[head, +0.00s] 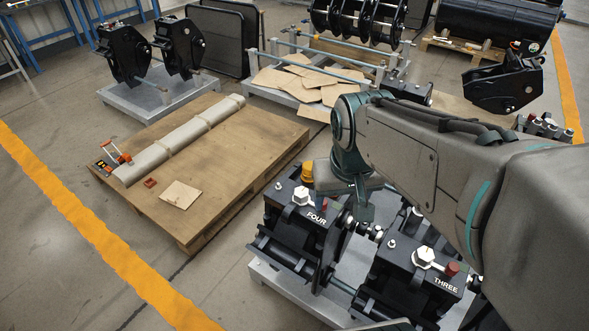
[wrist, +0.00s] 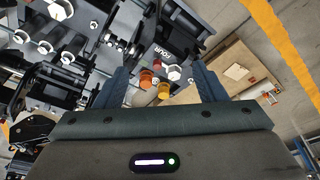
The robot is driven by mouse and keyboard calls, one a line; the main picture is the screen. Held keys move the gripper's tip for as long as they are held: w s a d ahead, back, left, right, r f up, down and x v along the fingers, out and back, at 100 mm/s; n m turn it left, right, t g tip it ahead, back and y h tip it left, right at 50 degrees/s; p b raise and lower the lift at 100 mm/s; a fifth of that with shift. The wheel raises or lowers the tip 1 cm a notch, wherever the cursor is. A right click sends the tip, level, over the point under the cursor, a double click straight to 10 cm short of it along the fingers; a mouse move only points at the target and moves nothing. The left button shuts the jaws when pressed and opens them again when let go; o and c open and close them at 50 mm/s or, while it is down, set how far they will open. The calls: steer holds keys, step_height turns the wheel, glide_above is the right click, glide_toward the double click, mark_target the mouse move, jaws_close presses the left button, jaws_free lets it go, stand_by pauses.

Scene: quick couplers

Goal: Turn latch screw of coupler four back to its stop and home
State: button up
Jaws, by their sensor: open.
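Coupler four (head: 290,238) is a dark block marked FOUR on a grey stand, with a white hex screw head (head: 301,195) on top. A red cap (head: 322,203) stands beside the screw, and an amber cap (head: 307,172) shows behind. In the wrist view, coupler four (wrist: 178,32) lies beyond my open gripper (wrist: 161,72). The white hex head (wrist: 174,72), an orange-red cap (wrist: 147,78) and an amber cap (wrist: 164,91) appear between the two fingers. I see no finger touching the screw. In the head view my arm partly hides the gripper.
Coupler three (head: 415,275) stands to the right, with a white hex head (head: 424,257) and a red cap (head: 452,268). A wooden pallet (head: 245,165) carries a long wrapped bar (head: 185,138). Open floor lies left, beyond an orange line (head: 95,235).

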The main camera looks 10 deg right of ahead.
steer(key=w+a+f+m+g+b, duration=0.1)
steer(key=w+f+b, duration=0.2)
steer(key=w, duration=0.4)
steer(key=w+a+f+b, duration=0.1)
steer(key=w+f+b, duration=0.1)
steer(key=w, duration=0.5)
steer(key=m+g+b, duration=0.1)
steer(key=g+b, duration=0.1)
steer(key=b, duration=0.3)
glide_above(301, 193)
step_height(301, 193, down, 9)
step_height(301, 193, down, 14)
steer(key=shift+w+d+f+b, duration=0.1)
steer(key=shift+b, duration=0.55)
steer(key=c, duration=1)
